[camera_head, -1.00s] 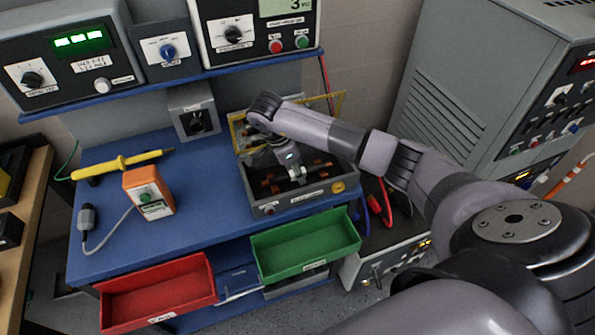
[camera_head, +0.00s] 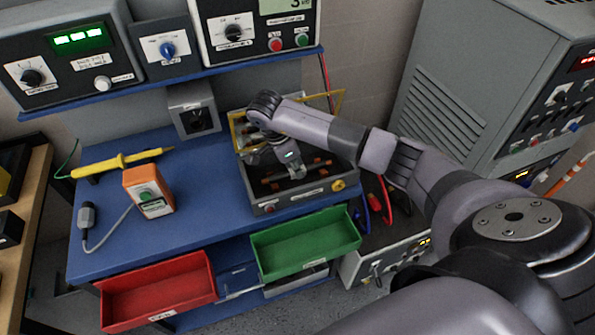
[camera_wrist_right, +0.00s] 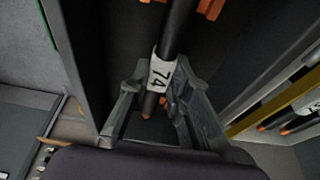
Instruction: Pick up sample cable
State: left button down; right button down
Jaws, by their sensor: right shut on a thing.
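The sample cable (camera_wrist_right: 177,32) is a black rod with a white label reading 74 and an orange-red tip. In the right wrist view it lies between the two fingers of my right gripper (camera_wrist_right: 160,95), which is shut on it near the label. In the head view my right gripper (camera_head: 297,172) is down inside the grey test box (camera_head: 300,203), which has orange holders inside. The gripper and arm hide most of the cable there. My left gripper is not in view.
A green bin (camera_head: 306,245) and a red bin (camera_head: 158,292) hang at the front of the blue bench (camera_head: 205,205). An orange meter (camera_head: 148,192) and a yellow probe (camera_head: 118,163) lie left of the box. A yellow frame (camera_wrist_right: 285,108) runs beside the box.

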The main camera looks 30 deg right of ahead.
notch_tip(320, 180, up, 6)
jog(key=shift+w+r+b, duration=0.1)
jog(key=shift+r+b, duration=0.1)
jog(key=shift+b, duration=0.5)
notch_tip(320, 180, up, 14)
jog(key=p, duration=0.2)
jog(key=shift+f, duration=0.15)
jog(key=shift+f, duration=0.15)
dwell(1.1)
